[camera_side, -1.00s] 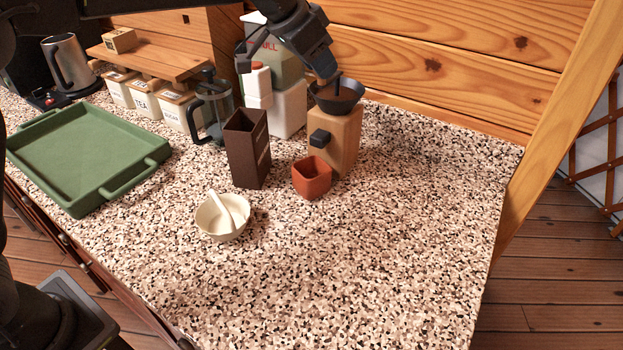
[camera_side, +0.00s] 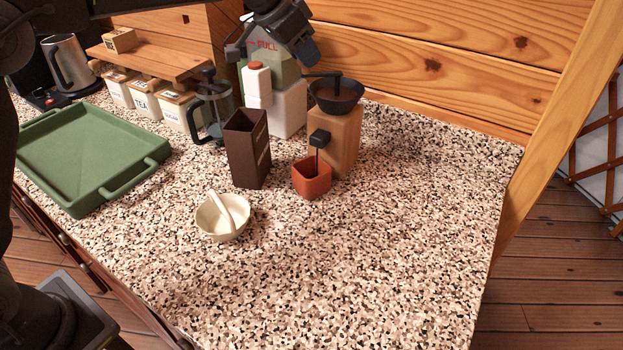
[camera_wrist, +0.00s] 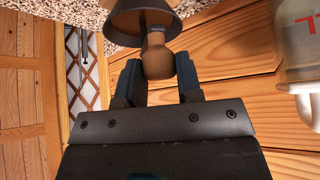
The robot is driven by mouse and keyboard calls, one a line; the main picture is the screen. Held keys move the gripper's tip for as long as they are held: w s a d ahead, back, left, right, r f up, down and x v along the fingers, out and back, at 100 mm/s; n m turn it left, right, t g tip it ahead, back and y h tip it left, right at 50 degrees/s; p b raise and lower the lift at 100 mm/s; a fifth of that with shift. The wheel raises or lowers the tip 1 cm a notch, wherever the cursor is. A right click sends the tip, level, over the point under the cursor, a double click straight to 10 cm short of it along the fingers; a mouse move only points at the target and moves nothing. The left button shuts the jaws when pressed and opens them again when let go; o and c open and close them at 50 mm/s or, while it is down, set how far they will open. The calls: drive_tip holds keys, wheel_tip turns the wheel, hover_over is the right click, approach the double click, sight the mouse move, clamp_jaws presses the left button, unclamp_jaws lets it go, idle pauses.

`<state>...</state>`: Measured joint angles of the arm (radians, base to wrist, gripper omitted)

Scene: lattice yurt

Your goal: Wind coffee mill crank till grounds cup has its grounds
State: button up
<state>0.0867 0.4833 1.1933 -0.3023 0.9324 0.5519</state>
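The coffee mill (camera_side: 347,140) stands on the counter with a pale wooden body, a dark hopper bowl (camera_side: 350,104) and a dark side spout (camera_side: 319,138). Brown matter shows in the hopper. Its crank arm points left, towards my gripper. In the side view the knob is hidden by my gripper. The orange-red grounds cup (camera_side: 312,184) stands under the spout. A thin dark stream runs from spout to cup; the cup's fill level is unclear.
A dark brown open box (camera_side: 248,160) stands left of the cup. A cream bowl (camera_side: 215,222) with a pale utensil is in front. A white bottle (camera_side: 258,88), a French press (camera_side: 212,105) and a green tray (camera_side: 80,155) are further left. The right counter is clear.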

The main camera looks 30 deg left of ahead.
drive_tip(key=shift+w+a, duration=0.35)
drive_tip(key=shift+w+a, duration=0.25)
drive_tip(key=shift+w, duration=0.55)
drive_tip(key=shift+w+a, duration=0.25)
drive_tip(key=shift+w, duration=0.55)
drive_tip(key=shift+o, duration=0.2)
drive_tip(key=shift+w+d, duration=0.2)
drive_tip(key=shift+w, duration=1)
drive_tip(key=shift+o, duration=1.1)
drive_tip(key=shift+w+d, duration=0.1)
drive_tip(key=shift+w, duration=0.35)
